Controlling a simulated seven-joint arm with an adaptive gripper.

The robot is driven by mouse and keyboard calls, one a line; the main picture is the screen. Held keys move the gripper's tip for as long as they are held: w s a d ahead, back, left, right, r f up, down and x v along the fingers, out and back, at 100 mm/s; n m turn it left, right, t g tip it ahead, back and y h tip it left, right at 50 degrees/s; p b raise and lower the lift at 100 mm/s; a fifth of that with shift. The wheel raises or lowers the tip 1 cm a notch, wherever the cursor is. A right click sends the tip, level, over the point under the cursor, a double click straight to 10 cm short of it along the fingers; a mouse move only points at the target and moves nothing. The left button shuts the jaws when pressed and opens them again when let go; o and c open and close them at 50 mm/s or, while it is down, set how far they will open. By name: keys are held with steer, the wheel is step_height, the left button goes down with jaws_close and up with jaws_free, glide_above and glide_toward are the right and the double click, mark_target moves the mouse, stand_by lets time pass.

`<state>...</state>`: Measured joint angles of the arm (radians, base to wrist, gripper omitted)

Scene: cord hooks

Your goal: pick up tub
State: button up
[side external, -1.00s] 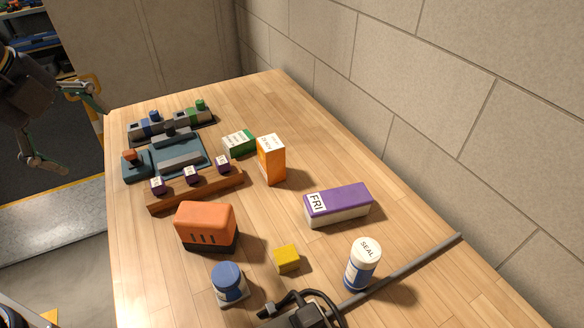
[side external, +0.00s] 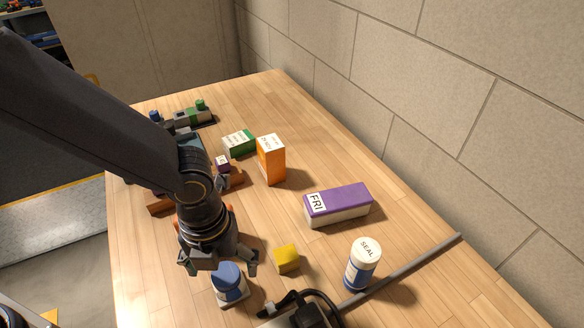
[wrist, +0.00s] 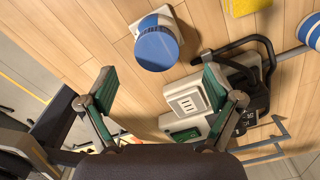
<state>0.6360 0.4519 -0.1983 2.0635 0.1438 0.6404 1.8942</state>
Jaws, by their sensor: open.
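The tub (side external: 229,285), a short white and blue container with a blue lid, stands on the wooden table near its front. My gripper (side external: 221,263) is open and empty, pointing down close above and behind the tub, its fingers spread to either side in the side view. In the wrist view the tub (wrist: 157,48) shows at top centre, lid towards the camera, beyond the open green-padded fingers (wrist: 164,88). It is not between the pads there. Whether any finger touches it I cannot tell.
A yellow block (side external: 286,259) stands close right of the tub. A pale device (wrist: 187,98) sits near the fingers. A purple FRI box (side external: 338,204) is behind.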

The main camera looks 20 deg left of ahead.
mark_target(225, 274)
steer(key=f, duration=0.7)
steer(key=shift+w+a, duration=0.25)
steer(key=c, duration=1.2)
steer(key=shift+c, duration=0.2)
